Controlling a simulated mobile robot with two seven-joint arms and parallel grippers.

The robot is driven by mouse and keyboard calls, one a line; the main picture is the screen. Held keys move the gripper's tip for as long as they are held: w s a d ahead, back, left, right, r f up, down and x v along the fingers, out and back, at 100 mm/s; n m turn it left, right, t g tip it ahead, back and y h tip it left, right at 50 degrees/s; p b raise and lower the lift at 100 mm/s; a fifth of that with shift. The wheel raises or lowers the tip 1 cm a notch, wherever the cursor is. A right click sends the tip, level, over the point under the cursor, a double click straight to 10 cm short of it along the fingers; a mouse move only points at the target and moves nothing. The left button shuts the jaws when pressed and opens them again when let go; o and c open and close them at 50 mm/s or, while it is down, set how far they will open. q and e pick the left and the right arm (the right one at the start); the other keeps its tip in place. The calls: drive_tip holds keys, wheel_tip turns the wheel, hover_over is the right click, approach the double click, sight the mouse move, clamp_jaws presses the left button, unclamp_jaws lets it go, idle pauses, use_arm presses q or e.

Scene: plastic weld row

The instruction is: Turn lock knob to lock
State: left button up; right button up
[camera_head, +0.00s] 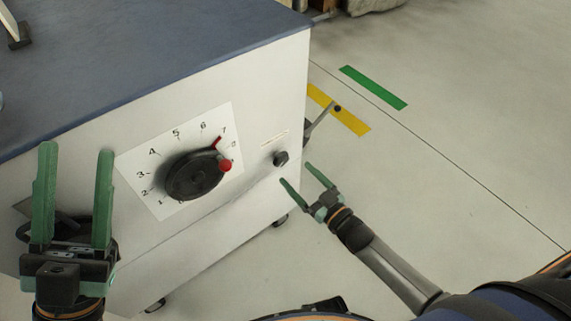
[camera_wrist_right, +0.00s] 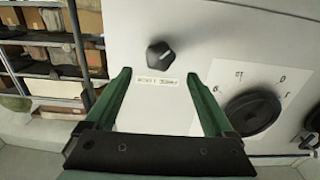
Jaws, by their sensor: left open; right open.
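The lock knob (camera_head: 281,158) is a small dark knob on the white cabinet side, right of the large dial. In the right wrist view the lock knob (camera_wrist_right: 160,55) has a light mark on it and sits above a small printed label (camera_wrist_right: 156,81). My right gripper (camera_head: 306,174) is open and empty, just to the right of the knob and apart from it. In the right wrist view its fingers (camera_wrist_right: 160,80) point at the panel, with the knob beyond and between them. My left gripper (camera_head: 77,150) is open and empty, upright at the left in front of the cabinet.
A large black dial (camera_head: 192,176) with a red-knobbed handle (camera_head: 225,165) sits on a white numbered plate. The cabinet (camera_head: 290,75) has a dark blue top (camera_head: 150,40). A lever (camera_head: 318,121) juts from its right side. The floor at right is clear, with green (camera_head: 373,87) and yellow (camera_head: 350,119) strips.

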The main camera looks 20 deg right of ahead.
sight(283, 160)
drive_tip(key=b+x, duration=0.1)
drive_tip(key=x, duration=0.5)
drive_tip(key=shift+w+b, duration=0.2)
drive_tip(key=shift+b, duration=0.1)
drive_tip(key=c, duration=1.4)
